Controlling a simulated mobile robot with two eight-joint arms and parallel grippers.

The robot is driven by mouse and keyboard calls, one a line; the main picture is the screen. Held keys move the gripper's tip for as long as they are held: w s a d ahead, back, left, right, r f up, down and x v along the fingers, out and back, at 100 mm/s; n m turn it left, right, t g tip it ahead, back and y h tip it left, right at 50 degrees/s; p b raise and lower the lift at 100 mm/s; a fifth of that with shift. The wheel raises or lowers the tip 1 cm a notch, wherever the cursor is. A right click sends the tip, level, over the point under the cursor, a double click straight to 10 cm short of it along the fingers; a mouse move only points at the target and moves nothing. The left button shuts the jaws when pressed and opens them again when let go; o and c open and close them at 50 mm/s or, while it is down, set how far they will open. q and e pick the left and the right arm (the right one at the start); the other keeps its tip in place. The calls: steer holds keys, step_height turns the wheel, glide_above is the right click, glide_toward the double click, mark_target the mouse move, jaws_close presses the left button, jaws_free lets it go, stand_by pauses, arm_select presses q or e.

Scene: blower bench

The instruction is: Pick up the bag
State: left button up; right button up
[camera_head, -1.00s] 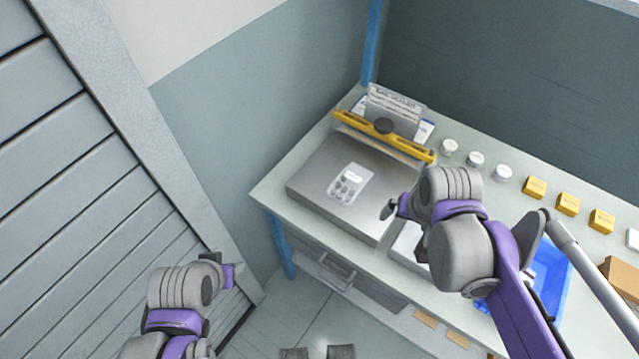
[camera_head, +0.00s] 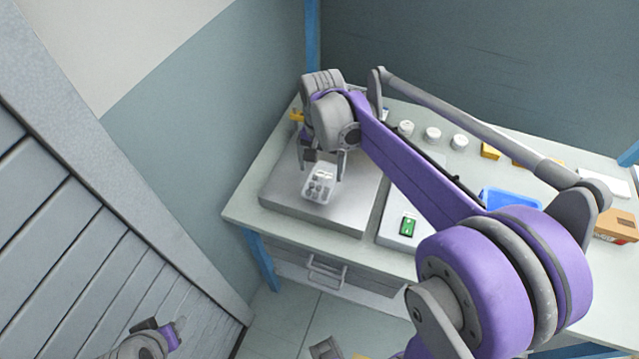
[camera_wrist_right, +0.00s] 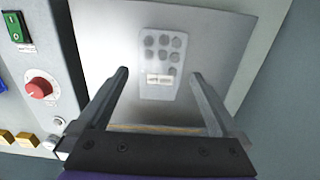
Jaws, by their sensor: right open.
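The bag (camera_head: 319,186) is a small clear packet with several round grey items and a pale label. It lies on the flat silver plate (camera_head: 276,192) of the bench machine. My right gripper (camera_head: 323,163) is over the plate, open and empty, with its fingertips close to the bag. In the right wrist view the bag (camera_wrist_right: 160,62) shows between and beyond the spread fingertips (camera_wrist_right: 160,76). Whether the fingers touch it cannot be told. My left gripper (camera_head: 172,334) is low at the left, away from the bench; its jaws are unclear.
The machine's yellow bar (camera_head: 296,117) is mostly hidden behind my right gripper. A grey box with a green switch (camera_head: 408,226) and red knob (camera_wrist_right: 39,88) stands beside the plate. White jars (camera_head: 432,135), a blue tray (camera_head: 511,198) and a cardboard box (camera_head: 615,226) are farther right.

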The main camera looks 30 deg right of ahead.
mark_target(320, 184)
step_height(320, 184, down, 5)
steer(key=shift+a+f, duration=0.15)
steer(key=shift+f, duration=0.05)
